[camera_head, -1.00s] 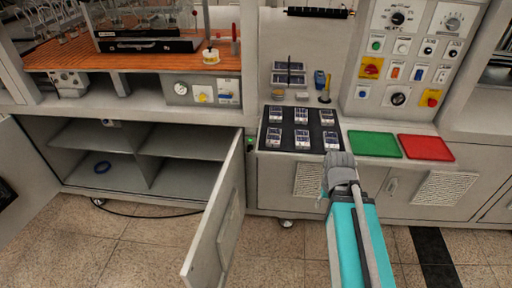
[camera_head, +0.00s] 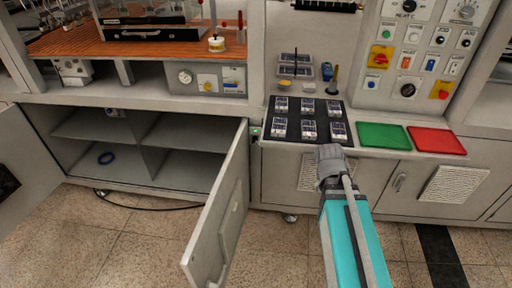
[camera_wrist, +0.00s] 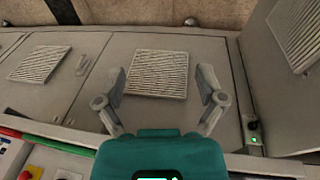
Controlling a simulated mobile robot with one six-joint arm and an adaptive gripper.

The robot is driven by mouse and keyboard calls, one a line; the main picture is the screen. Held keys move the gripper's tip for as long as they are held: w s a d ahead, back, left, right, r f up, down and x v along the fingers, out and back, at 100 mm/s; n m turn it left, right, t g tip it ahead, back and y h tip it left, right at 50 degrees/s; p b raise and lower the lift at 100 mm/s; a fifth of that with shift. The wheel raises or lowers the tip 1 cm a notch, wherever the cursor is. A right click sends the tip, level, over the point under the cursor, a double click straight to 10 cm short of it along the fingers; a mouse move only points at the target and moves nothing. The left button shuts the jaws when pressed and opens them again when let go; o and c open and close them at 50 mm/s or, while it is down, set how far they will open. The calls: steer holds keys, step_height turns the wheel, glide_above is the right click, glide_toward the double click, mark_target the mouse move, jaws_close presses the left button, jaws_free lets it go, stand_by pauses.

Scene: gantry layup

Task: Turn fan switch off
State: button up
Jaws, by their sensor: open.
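The control panel (camera_head: 415,60) is at the upper right in the head view, with knobs, buttons and small switches. An orange-red switch (camera_head: 408,62), a blue switch (camera_head: 431,64) and a white switch (camera_head: 454,66) sit in its middle row. Their labels are too small to read, so I cannot tell which is the fan switch or how it is set. In the wrist view, my gripper (camera_wrist: 160,85) is open and empty, facing the cabinet front with its vent (camera_wrist: 157,74). It is well below and left of the panel. Only a panel corner (camera_wrist: 40,158) shows there.
A black mat (camera_head: 268,130) with several small packs, a green tray (camera_head: 382,136) and a red tray (camera_head: 437,141) lie on the counter before the panel. An open cabinet door (camera_head: 220,215) juts out at the left. Floor is clear around my arm.

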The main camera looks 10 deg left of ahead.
steer(key=w+a+f+t+h+b, duration=0.1)
steer(key=w+f+t+h+b, duration=0.25)
steer(key=w+f+b, duration=0.4)
steer(key=n+t+y+b, duration=0.5)
steer(key=n+t+b, duration=0.6)
steer(key=b, duration=1.2)
glide_toward(255, 140)
steer(key=s+f+m+t, duration=0.2)
steer(key=s+f, duration=0.1)
steer(key=s, duration=0.1)
steer(key=shift+w+f, duration=0.1)
steer(key=shift+w, duration=0.05)
steer(key=shift+w, duration=0.15)
steer(key=w, duration=1.3)
steer(key=shift+w+d, duration=0.15)
steer(key=shift+w, duration=0.15)
steer(key=c, duration=1.2)
